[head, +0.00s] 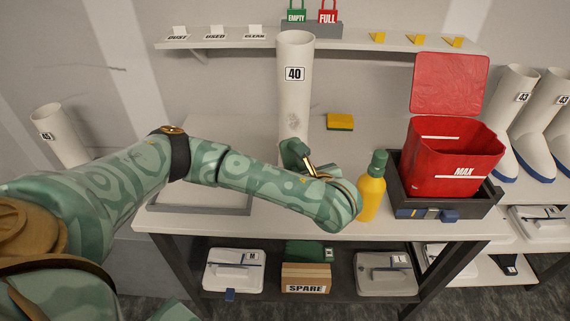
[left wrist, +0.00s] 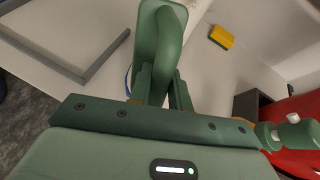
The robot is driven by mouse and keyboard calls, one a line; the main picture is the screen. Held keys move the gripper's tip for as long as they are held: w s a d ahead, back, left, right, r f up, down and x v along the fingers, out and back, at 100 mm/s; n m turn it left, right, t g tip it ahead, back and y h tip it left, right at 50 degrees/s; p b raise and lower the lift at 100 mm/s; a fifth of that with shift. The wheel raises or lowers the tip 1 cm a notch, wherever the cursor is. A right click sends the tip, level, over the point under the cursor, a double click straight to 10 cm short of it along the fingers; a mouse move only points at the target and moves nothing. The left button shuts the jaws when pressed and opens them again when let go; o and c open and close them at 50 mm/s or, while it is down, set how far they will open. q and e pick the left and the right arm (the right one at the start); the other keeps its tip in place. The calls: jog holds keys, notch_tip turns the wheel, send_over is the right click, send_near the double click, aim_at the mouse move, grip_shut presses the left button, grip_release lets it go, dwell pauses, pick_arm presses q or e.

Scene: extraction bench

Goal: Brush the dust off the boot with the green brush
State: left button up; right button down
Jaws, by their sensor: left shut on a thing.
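A tall white boot (head: 294,75) marked 40 stands upright on the bench. Grey dust speckles show on its lower shaft; its foot is mostly hidden behind my left arm and the brush. My left gripper (head: 309,168) is in front of the boot, shut on the green brush (head: 292,152). The brush is at the lower shaft; I cannot tell whether it touches. In the left wrist view the gripper (left wrist: 164,88) holds the brush (left wrist: 166,38) by its raised handle, and the bristles are hidden. My right gripper is not in view.
A yellow bottle (head: 371,190) with a green cap stands close right of my left wrist. A red bin (head: 452,155) sits in a dark tray (head: 405,190). A yellow sponge (head: 340,121) lies behind. A grey frame (head: 200,208) lies left, beneath my arm.

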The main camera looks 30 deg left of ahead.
aim_at(285, 160)
pick_arm(q)
jog(key=shift+a+f+m+t, duration=0.2)
jog(key=shift+a+m+t, duration=0.2)
jog(key=shift+m+t, duration=0.35)
jog(key=a+m+t+h, duration=0.1)
jog(key=m+t, duration=0.1)
jog(key=a+m+t+h+b, duration=0.1)
jog(key=t, duration=0.1)
jog(key=shift+w+a+m+t, duration=0.1)
jog(key=shift+a+m+t, duration=0.15)
jog(key=shift+a+m, duration=0.15)
jog(key=shift+a+r+m+t+h, duration=0.15)
jog(key=shift+a+m+t+h, duration=0.15)
jog(key=shift+t+h, duration=0.15)
jog(key=shift+s+a+r+m+t+b, duration=0.25)
jog(key=shift+s+a+r+t+b, duration=0.1)
jog(key=shift+s+t+b, duration=0.15)
jog(key=shift+w+a+t+b, duration=0.25)
jog(key=shift+w+a+b, duration=0.1)
jog(key=shift+w, duration=0.2)
jog(key=b+x, duration=0.2)
jog(key=x, duration=0.1)
jog(key=shift+w+a+f, duration=0.1)
jog(key=shift+w+a, duration=0.1)
jog(key=shift+a, duration=0.25)
jog(key=shift+w+a+b, duration=0.3)
jog(key=shift+w+b, duration=0.1)
jog(key=shift+w, duration=0.1)
jog(key=shift+x, duration=0.8)
